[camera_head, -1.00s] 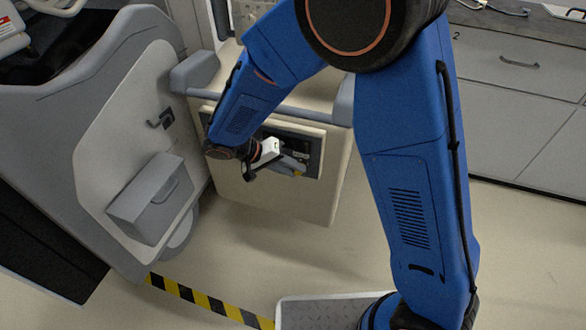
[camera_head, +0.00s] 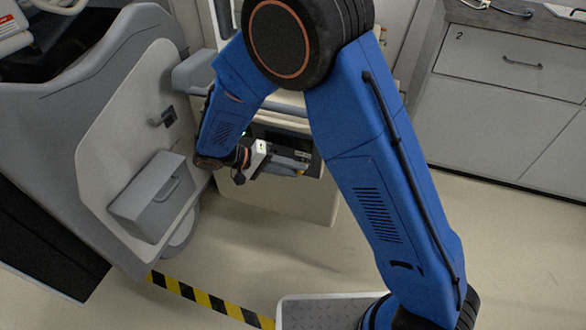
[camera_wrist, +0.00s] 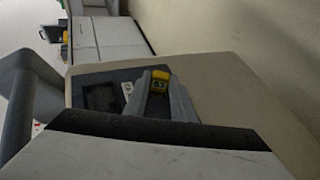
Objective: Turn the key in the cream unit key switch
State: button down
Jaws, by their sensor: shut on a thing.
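The cream unit (camera_head: 300,204) stands in the middle of the head view, with a dark recessed panel (camera_head: 270,133) on its front. My gripper (camera_head: 300,167) is at this panel, pointing right across it. In the wrist view, the grey fingers of my gripper (camera_wrist: 160,88) show a yellow part with a dark mark at their tips, over the dark panel (camera_wrist: 100,95). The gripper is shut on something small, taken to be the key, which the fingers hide. The key switch and how far it is turned cannot be made out.
A grey cart with a box-like handle housing (camera_head: 150,195) stands close on the left. A grey rail (camera_wrist: 18,100) runs beside the panel in the wrist view. Grey drawers (camera_head: 510,65) stand at the right. The floor (camera_head: 255,250) in front is clear, with a striped tape.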

jog(key=h, duration=0.2)
jog(key=shift+a+f+n+h, duration=0.1)
jog(key=shift+f+n+h, duration=0.2)
jog(key=shift+n, duration=0.1)
dwell(0.3)
jog(key=shift+f+n+g+h, duration=0.15)
jog(key=shift+n+h, duration=0.05)
jog(key=shift+h, duration=0.4)
jog(key=shift+f+n+g+h, duration=0.1)
jog(key=shift+n+g+h, duration=0.1)
jog(key=shift+h, duration=0.4)
jog(key=c, duration=1.4)
grip_release()
jog(key=shift+r, duration=0.1)
